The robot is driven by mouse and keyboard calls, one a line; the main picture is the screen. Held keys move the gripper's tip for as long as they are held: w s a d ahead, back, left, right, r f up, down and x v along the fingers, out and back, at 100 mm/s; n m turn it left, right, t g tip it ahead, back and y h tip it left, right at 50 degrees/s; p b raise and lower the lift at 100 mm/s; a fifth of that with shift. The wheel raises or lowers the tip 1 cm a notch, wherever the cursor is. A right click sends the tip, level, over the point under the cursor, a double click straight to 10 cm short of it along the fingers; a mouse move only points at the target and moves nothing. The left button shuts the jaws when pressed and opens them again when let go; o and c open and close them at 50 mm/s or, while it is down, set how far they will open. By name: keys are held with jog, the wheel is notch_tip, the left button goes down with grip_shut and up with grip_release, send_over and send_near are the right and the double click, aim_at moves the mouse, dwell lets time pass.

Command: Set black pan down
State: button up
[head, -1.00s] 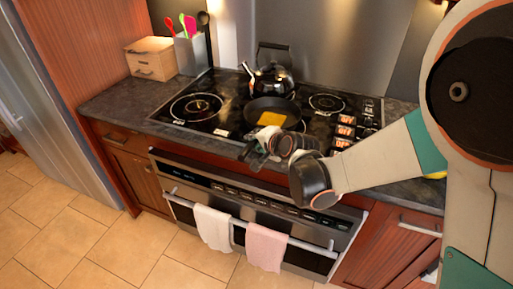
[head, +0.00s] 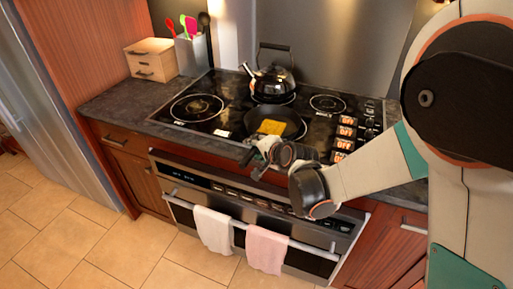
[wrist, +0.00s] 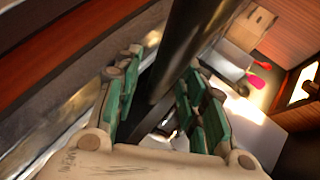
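The black pan (head: 292,121) is at the front middle of the cooktop in the head view, with a flat yellow piece (head: 270,127) in it. Whether its base touches the cooktop is hard to tell. My gripper (head: 262,157) is at the pan's near side, over the cooktop's front edge. In the wrist view, a long dark handle (wrist: 188,45) runs between the green-padded fingers of my gripper (wrist: 160,95), which appear closed around it. The pan's body is not clear in that view.
A kettle (head: 271,80) stands just behind the pan on the cooktop (head: 225,95). A wooden box (head: 152,60) and a utensil holder (head: 191,53) stand at the back left. Two towels (head: 213,228) (head: 266,248) hang on the oven handle. The left burner (head: 197,107) is clear.

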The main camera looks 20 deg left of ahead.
jog(key=shift+s+d+r, duration=0.2)
jog(key=shift+r, duration=0.15)
jog(key=p+v, duration=0.3)
jog(key=v, duration=0.8)
jog(key=shift+d, duration=0.1)
